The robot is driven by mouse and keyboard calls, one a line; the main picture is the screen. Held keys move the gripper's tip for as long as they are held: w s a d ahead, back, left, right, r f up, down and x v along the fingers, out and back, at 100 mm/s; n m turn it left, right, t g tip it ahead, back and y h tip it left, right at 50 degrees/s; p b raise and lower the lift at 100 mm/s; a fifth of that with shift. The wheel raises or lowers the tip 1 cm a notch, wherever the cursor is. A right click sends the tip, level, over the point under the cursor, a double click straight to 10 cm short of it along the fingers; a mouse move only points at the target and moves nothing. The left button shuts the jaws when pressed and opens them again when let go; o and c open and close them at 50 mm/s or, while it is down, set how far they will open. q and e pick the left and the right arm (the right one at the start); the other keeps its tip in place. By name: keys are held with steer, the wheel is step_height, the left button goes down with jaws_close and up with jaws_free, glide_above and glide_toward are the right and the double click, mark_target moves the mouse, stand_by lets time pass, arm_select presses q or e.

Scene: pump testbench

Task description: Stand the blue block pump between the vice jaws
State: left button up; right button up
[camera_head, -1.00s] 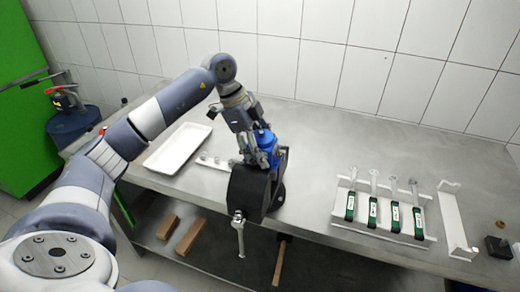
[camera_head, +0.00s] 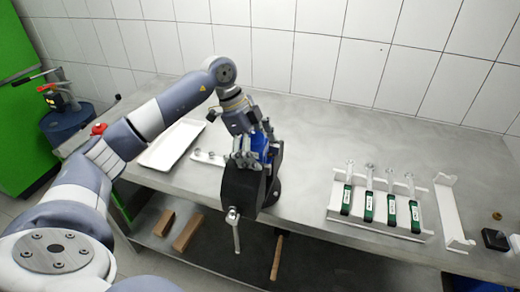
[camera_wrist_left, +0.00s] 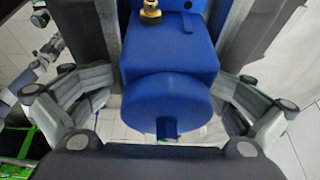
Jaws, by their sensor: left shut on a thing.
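The blue block pump (camera_head: 261,146) is in my left gripper (camera_head: 252,152) at the black vice (camera_head: 240,190) on the front edge of the bench. In the left wrist view the pump's blue body (camera_wrist_left: 172,50) with a round end and a brass fitting fills the middle, between the fingers of my left gripper (camera_wrist_left: 165,100). Dark grey faces, which look like the vice jaws (camera_wrist_left: 238,35), stand on both sides of the pump. The pump's lower end is hidden, so I cannot tell whether it touches the vice bed. My right gripper is not in view.
A white tray (camera_head: 173,143) lies behind the vice to the left. A small white holder (camera_head: 208,158) is beside it. A white rack (camera_head: 380,215) with green-labelled tubes and a white bracket (camera_head: 453,215) stand right. The bench between vice and rack is clear.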

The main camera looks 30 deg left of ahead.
arm_select(q)
steer(key=shift+s+a+f+y, duration=0.15)
steer(key=shift+s+a+f, duration=0.05)
steer(key=shift+f, duration=0.2)
steer(key=shift+s+a+f+y, duration=0.15)
steer(key=shift+s+a+f, duration=0.05)
steer(key=shift+f, duration=0.15)
steer(key=shift+w+a+r, duration=0.15)
steer(key=shift+r, duration=0.2)
steer(key=v, duration=0.5)
steer(key=shift+w+a, duration=0.4)
steer(key=shift+a, duration=0.05)
steer(key=r, duration=0.4)
steer(key=s+r, duration=0.1)
steer(key=r, duration=0.2)
steer(key=shift+a, duration=0.55)
